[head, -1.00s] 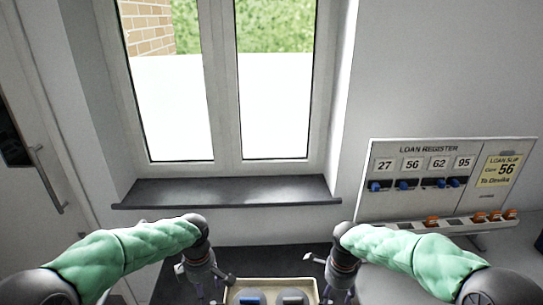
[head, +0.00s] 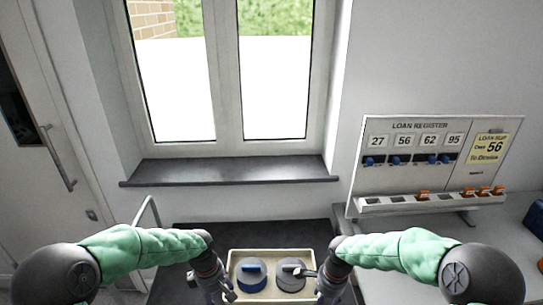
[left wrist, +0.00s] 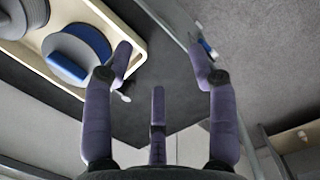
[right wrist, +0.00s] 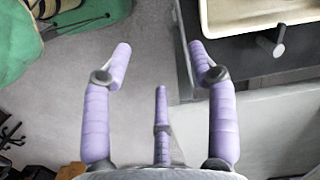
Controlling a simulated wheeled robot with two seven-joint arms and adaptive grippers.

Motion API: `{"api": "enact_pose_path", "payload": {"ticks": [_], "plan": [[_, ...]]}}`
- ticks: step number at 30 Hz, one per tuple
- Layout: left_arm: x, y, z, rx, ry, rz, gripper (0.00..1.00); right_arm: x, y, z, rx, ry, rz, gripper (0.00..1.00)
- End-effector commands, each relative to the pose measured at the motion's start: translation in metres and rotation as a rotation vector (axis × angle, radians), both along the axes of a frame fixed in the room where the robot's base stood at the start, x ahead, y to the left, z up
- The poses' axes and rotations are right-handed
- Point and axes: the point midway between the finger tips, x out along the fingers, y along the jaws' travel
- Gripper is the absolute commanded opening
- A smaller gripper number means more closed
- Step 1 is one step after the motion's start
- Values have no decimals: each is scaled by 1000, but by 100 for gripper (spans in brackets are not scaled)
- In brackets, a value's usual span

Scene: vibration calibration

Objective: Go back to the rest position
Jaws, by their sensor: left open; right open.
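My left gripper (head: 222,288) is at the left side of a cream tray (head: 232,262) in the head view. In the left wrist view its fingers (left wrist: 160,60) are apart with nothing between them, and the tray's edge (left wrist: 128,28) is beside one finger. My right gripper (head: 325,287) is at the tray's right side. In the right wrist view its fingers (right wrist: 160,60) are apart and empty, over the floor and beside the tray (right wrist: 215,25). Both sleeved arms come in from the sides, bent inward.
The tray holds a blue-handled disc (head: 252,278) and a grey disc (head: 291,276) on a dark surface (head: 190,238). A loan register board (head: 440,150) with several orange-tabbed pieces on its ledge stands at right on a light counter (head: 500,235). A window sill (head: 230,171) is behind.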

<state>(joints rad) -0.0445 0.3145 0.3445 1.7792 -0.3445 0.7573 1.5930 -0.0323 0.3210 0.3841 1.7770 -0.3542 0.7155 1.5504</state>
Motion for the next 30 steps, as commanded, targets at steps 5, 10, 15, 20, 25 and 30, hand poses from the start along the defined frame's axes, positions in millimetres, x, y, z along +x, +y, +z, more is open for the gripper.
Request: {"api": "enact_pose_path", "payload": {"ticks": [5,10,15,20,25,30], "plan": [[-20,-16,-64,-70,-8,-171,58,-21,16,-60,70,-9,163,58],[-54,-36,-143,-160,-56,-399,58,-55,36,-133,159,-57,379,58],[-98,-52,-211,-218,-132,-620,58,-97,50,-198,218,-132,589,58],[-142,-59,-262,-232,-206,-809,58,-140,58,-245,231,-204,771,58],[-178,-61,-293,-212,-261,-965,58,-174,59,-274,212,-257,920,58],[-193,-59,-303,-193,-285,-1041,58,-188,58,-284,193,-280,994,58]]}}
